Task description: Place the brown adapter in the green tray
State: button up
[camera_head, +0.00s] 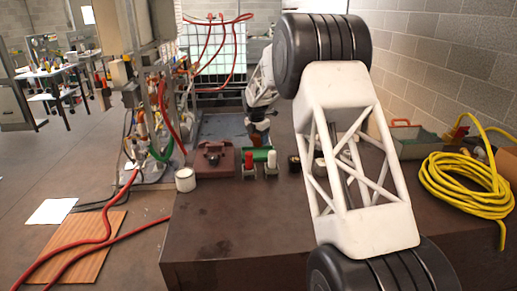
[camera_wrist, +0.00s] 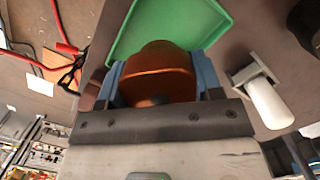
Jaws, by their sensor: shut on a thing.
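My gripper (camera_wrist: 160,78) is shut on the brown adapter (camera_wrist: 158,68), with a blue finger on each side of it. The adapter is rounded and orange-brown in the wrist view. In the head view it shows small and dark brown (camera_head: 258,139) below my wrist. The green tray (camera_wrist: 209,22) lies beyond the adapter in the wrist view, partly hidden by it. In the head view the tray (camera_head: 261,154) is on the brown table, just below the adapter in the picture. I see no contact between adapter and tray, but the exact height gap cannot be told.
A red-topped piece (camera_head: 249,162) and a white-topped piece (camera_head: 271,161) stand in front of the tray. Yellow hose (camera_head: 466,185) is coiled at right. The table's front left (camera_head: 230,235) is clear.

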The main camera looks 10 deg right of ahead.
aim_at(258, 155)
jog(key=shift+f, duration=2.4)
jog(key=shift+f, duration=0.1)
jog(key=o, duration=1.1)
jog(key=shift+c, duration=0.2)
jog(key=r, duration=0.7)
jog(key=s+a+r, duration=0.1)
jog(key=r, duration=0.3)
jog(key=shift+r, duration=0.55)
